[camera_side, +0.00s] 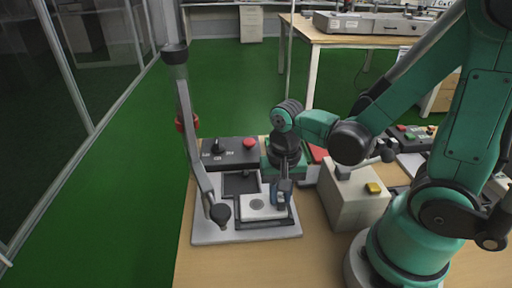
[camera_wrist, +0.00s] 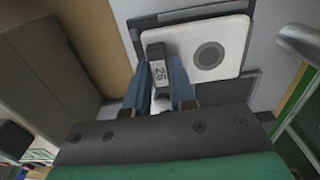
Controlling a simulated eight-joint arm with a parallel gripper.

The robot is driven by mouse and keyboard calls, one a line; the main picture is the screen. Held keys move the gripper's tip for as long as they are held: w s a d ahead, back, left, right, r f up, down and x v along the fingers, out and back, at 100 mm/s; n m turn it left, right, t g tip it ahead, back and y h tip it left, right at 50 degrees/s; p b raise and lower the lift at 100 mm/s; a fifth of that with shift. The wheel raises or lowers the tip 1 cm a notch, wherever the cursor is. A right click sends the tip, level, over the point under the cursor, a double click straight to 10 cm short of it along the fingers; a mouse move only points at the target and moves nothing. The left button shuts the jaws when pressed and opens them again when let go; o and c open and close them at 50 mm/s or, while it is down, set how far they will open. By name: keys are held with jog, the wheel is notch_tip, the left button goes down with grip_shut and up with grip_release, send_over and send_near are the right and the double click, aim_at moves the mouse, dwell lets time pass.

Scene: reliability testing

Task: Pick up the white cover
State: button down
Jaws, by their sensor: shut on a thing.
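The white cover (camera_side: 257,205) is a flat, light plate with a grey disc in its middle. It lies in the grey fixture (camera_side: 225,236) on the table. It also shows in the wrist view (camera_wrist: 228,44), with rounded corners and a dark border on one side. My gripper (camera_side: 281,196) points down at the cover's right edge. In the wrist view my gripper (camera_wrist: 160,85) has two blue fingers close together around a small dark block marked 26 (camera_wrist: 158,65) at the cover's edge. The fingers are shut on this block. Whether the block is fixed to the cover I cannot tell.
A tall grey lever (camera_side: 192,140) with a red part rises at the fixture's left. A black box (camera_side: 231,151) with a red button stands behind it. A beige box (camera_side: 355,200) with a yellow button stands right of my gripper. Bare table shows in front.

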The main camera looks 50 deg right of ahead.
aim_at(280, 196)
jog(key=shift+r, duration=2.4)
